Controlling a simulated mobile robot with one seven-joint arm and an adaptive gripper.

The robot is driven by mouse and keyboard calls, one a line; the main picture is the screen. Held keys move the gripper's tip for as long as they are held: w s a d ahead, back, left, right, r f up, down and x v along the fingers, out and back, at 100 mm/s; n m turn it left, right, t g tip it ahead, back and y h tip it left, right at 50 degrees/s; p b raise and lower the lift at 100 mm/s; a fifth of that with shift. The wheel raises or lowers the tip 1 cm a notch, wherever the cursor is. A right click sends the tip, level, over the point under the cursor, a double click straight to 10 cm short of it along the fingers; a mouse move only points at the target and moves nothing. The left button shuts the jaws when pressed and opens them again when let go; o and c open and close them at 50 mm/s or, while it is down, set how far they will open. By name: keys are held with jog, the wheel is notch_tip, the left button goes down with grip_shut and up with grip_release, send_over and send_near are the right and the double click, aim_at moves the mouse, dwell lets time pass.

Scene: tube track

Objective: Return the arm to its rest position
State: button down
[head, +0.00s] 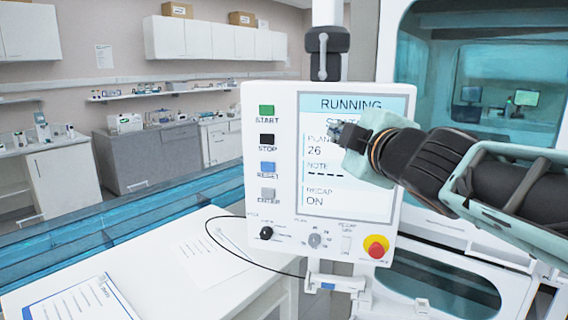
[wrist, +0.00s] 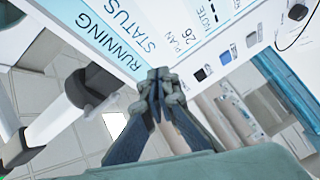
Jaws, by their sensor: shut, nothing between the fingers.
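My gripper (head: 340,137) is in front of the screen of a white control panel (head: 268,215) in the head view, with my arm coming in from the right. In the wrist view my gripper (wrist: 157,88) has its fingers together and nothing between them. The screen (head: 345,204) reads RUNNING, plan 26 and recap ON; part of it is hidden behind my gripper. I cannot tell whether the fingertips touch the panel.
A white table (head: 180,262) with papers stands at the lower left. The blue see-through track (head: 60,240) runs behind it. A large glass-windowed machine (head: 388,40) stands behind my arm. A black cable (head: 225,252) hangs from the panel. Grey cabinets (head: 150,160) line the back.

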jog(key=s+d+f+m+g+h, duration=0.2)
jog(key=s+d+f+m+h, duration=0.2)
jog(key=d+f+m, duration=0.25)
jog(key=s+a+f+m+g+p, duration=0.2)
jog(key=s+f+m+g, duration=0.7)
jog(key=s+f, duration=0.9)
jog(key=shift+s+a+f+y, duration=0.35)
jog(key=shift+s+a+y, duration=0.05)
jog(key=shift+s+a, duration=0.25)
